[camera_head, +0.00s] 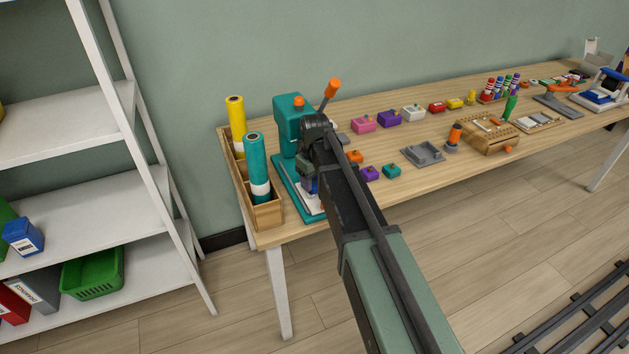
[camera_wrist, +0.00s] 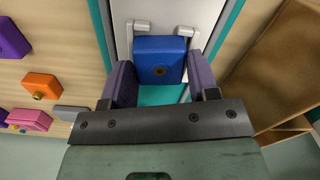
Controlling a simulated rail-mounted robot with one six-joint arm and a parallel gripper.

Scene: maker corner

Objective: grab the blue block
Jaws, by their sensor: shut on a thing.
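The blue block (camera_wrist: 158,58) sits between the two fingers of my gripper (camera_wrist: 161,78) in the wrist view, and the gripper is shut on it. The block is over the white plate (camera_wrist: 142,10) of the teal press, beside two grey corner clips. I cannot tell whether it touches the plate. In the head view, my gripper (camera_head: 308,172) is low at the teal press (camera_head: 290,108), and a sliver of blue (camera_head: 314,187) shows past my arm. My arm hides most of the press bed there.
A wooden holder (camera_head: 268,214) with a yellow roll (camera_head: 238,122) and a teal roll (camera_head: 257,165) stands close left of the press. Small coloured blocks, including orange (camera_head: 355,157), purple (camera_head: 370,173) and teal (camera_head: 392,171), lie to the right. A grey tray (camera_head: 423,153) lies beyond.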

